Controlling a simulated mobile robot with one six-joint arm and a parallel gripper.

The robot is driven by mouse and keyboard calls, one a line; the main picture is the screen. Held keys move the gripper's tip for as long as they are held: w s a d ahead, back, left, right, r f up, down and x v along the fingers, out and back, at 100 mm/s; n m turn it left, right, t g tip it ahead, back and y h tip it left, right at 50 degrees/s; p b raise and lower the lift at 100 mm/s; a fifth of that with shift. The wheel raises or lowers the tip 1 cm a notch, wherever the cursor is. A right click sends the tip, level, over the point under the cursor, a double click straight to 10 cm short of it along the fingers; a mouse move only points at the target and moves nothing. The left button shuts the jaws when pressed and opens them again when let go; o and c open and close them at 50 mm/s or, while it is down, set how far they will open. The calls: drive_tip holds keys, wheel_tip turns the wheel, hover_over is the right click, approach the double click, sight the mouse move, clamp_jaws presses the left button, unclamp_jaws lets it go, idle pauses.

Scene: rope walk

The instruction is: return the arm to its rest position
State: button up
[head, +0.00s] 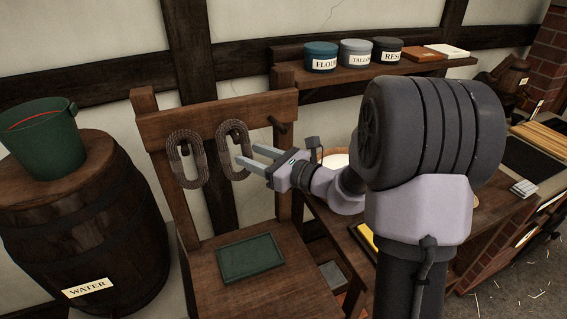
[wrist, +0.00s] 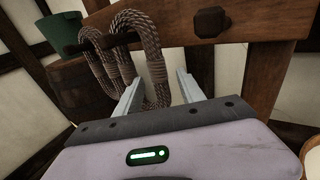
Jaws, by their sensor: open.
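My gripper (head: 258,158) is open in the head view, with its two fingers pointing left toward a wooden rack (head: 225,114). Two coils of rope hang from the rack's rail, a left coil (head: 184,158) and a right coil (head: 226,137). The fingertips are close to the right coil; I cannot tell whether they touch it. In the wrist view the open fingers (wrist: 155,88) reach up beside the hanging rope (wrist: 152,50), with nothing clearly held between them. The wide part of my arm hides some of the bench behind it.
A green tray (head: 221,272) lies on the rack's seat. A barrel labelled WATER (head: 85,225) with a green bucket (head: 45,150) stands at left. A shelf (head: 340,75) holds labelled tins (head: 320,55) above a workbench (head: 350,240) at right.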

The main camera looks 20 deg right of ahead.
drive_tip(key=f+p+v, duration=0.1)
drive_tip(key=p+v, duration=0.1)
drive_tip(key=v, duration=1)
drive_tip(key=s+a+r+n+g+y, duration=0.1)
drive_tip(key=s+a+n+g, duration=0.4)
drive_tip(key=a, duration=0.3)
drive_tip(key=s+a+r+n+g+y, duration=0.1)
drive_tip(key=s+a+n+g, duration=0.35)
drive_tip(key=a+n, duration=0.3)
drive_tip(key=s+a+f+n+g+h, duration=0.1)
drive_tip(key=s+a+n+g+h, duration=0.15)
drive_tip(key=s+n+h, duration=0.35)
drive_tip(key=s+d+r+n+t+h, duration=0.1)
drive_tip(key=s+d+n+t+h, duration=0.2)
drive_tip(key=s+n, duration=0.3)
drive_tip(key=shift+d+r+n, duration=0.25)
drive_tip(key=shift+d+n, duration=0.2)
drive_tip(key=shift+d, duration=0.4)
